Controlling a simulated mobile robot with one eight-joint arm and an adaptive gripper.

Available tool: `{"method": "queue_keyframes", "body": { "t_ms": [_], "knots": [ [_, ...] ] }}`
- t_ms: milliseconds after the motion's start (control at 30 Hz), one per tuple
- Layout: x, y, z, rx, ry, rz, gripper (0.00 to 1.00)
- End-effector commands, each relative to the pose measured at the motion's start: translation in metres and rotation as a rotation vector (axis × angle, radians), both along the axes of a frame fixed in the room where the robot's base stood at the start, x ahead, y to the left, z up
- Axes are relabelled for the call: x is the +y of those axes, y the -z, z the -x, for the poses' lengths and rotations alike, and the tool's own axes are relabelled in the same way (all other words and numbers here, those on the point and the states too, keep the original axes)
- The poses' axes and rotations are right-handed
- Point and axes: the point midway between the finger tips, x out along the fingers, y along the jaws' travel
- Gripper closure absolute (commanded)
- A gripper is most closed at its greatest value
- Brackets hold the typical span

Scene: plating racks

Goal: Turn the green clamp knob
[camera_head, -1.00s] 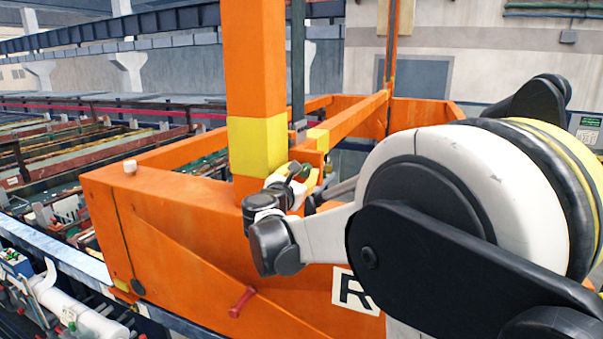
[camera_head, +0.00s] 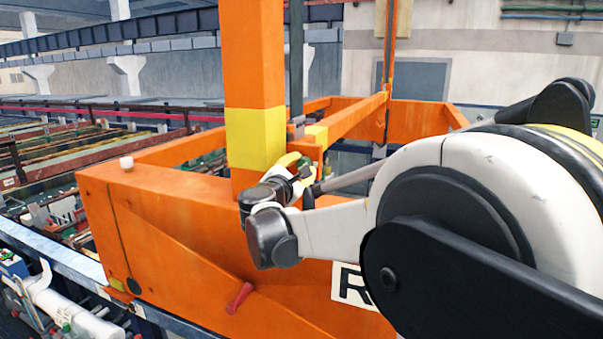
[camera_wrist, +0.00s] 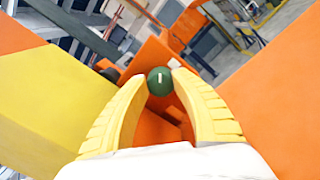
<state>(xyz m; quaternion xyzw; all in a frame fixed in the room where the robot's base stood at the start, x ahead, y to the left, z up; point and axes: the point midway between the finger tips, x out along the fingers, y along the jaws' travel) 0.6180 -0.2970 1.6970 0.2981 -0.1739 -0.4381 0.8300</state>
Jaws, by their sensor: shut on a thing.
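The green clamp knob (camera_wrist: 159,82) is a round, dark green ball with a short white mark on its face in the wrist view. My gripper (camera_wrist: 161,77) has its two yellow ribbed fingers closed on the knob from left and right, with the tips at its sides. In the head view my gripper (camera_head: 303,168) is beside the yellow band of the orange post, and the knob is mostly hidden by the fingers and wrist there.
The orange post with its yellow band (camera_head: 255,139) stands close to the left of my wrist. An orange beam (camera_head: 352,118) runs back behind the gripper. The orange frame (camera_head: 175,215) lies below, with a red handle (camera_head: 240,297) on its face.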

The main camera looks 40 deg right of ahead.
Motion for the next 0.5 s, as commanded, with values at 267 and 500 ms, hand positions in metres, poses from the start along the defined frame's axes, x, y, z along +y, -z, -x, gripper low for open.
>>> {"method": "queue_keyframes", "body": {
  "t_ms": [267,500],
  "knots": [
    [-0.0006,0.0031,0.0009,-0.223,0.002,-0.131,0.99],
    [-0.0004,0.0029,0.0007,-0.392,0.001,-0.230,0.99]
  ]
}}
